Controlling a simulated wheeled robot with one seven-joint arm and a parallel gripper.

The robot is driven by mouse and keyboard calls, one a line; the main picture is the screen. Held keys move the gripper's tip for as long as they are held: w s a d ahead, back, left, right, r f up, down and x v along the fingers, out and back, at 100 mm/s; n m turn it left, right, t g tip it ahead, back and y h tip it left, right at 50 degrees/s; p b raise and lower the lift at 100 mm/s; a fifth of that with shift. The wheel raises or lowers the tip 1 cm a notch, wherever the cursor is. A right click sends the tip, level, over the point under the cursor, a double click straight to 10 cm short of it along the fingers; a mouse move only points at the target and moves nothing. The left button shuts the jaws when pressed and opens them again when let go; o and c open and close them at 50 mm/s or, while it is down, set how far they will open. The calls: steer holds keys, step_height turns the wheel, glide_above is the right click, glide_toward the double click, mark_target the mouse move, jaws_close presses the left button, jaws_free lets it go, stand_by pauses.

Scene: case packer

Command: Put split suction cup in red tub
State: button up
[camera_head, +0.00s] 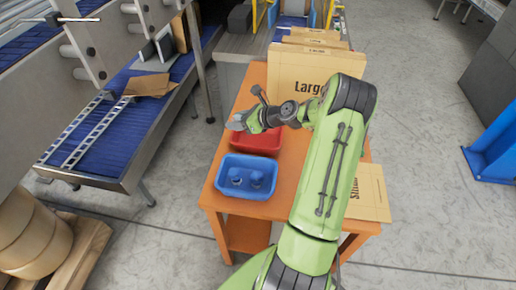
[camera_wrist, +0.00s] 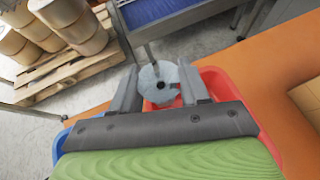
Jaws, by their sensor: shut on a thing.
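My gripper (camera_head: 241,121) is shut on a pale grey, round suction cup (camera_wrist: 160,85) with a dark centre. In the wrist view the cup sits between the two fingers of my gripper (camera_wrist: 160,90), with a notch at its lower right edge. The red tub (camera_head: 268,143) stands on the orange table, and my gripper is above its left part. The tub's red rim (camera_wrist: 215,78) shows behind and below the fingers in the wrist view. My arm hides part of the tub in the head view.
A blue tub (camera_head: 220,178) with dark blue cups inside stands just in front of the red tub on the orange table (camera_head: 215,202). A large carton (camera_head: 285,75) stands at the table's back, and a flat carton (camera_head: 372,195) lies at right. A blue conveyor (camera_head: 100,140) is at left.

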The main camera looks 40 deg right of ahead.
steer(key=d+r+m+h+b, duration=0.1)
steer(key=d+r, duration=0.2)
steer(key=d, duration=0.1)
steer(key=b, duration=0.4)
glide_above(249, 141)
step_height(249, 141, down, 10)
steer(key=shift+f, duration=0.1)
steer(key=shift+s, duration=0.1)
steer(key=shift+f, duration=0.55)
steer(key=o, duration=1.2)
